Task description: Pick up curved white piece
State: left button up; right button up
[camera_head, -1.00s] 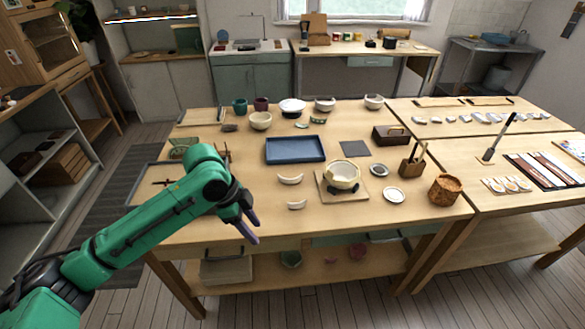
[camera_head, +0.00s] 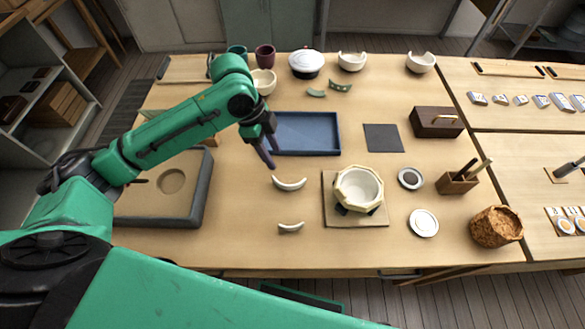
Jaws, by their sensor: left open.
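Two curved white pieces lie on the wooden table. The larger curved white piece (camera_head: 289,184) is just below the blue tray, and a smaller curved white piece (camera_head: 291,227) is nearer the table's front edge. My left gripper (camera_head: 269,150) is open and empty, pointing down above the table, just up and left of the larger piece and apart from it. A pale, faceted bowl (camera_head: 358,188) stands on a square board (camera_head: 335,211) to the right of both pieces. My right gripper is not in view.
A blue tray (camera_head: 304,149) lies behind the gripper. A grey-edged tray (camera_head: 197,190) is at left. Bowls line the back. Table around the white pieces is clear.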

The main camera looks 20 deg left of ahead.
pick_arm(q)
send_over(287, 185)
jog(key=a, duration=0.2)
notch_tip(287, 185, down, 6)
jog(key=r, duration=0.1)
jog(key=p+x, duration=0.2)
jog(key=x, duration=0.5)
jog(key=shift+a, duration=0.1)
jog(key=shift+f, duration=0.2)
grip_shut()
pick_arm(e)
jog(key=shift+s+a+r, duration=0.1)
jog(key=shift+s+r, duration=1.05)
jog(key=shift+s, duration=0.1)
